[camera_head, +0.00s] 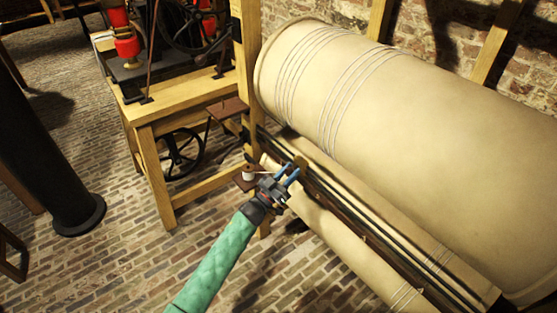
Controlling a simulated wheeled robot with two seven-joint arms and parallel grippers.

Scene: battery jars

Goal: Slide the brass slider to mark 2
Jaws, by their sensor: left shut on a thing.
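My left gripper (291,174), on a green-sleeved arm from the bottom, reaches the dark rail (358,224) in front of the big cream roller. Its blue-tipped fingers are shut on a small brass-coloured piece, which I take to be the brass slider (301,162). The piece sits near the left end of the rail and is partly hidden by the fingers. I cannot make out any numbered marks on the rail. My right gripper is not in view.
The large cream roller (420,130) with wire bands lies behind the rail. A thinner cream roller (340,238) runs below it. A wooden frame (150,170) with machinery stands left, and a white spool (249,173) sits beside my gripper.

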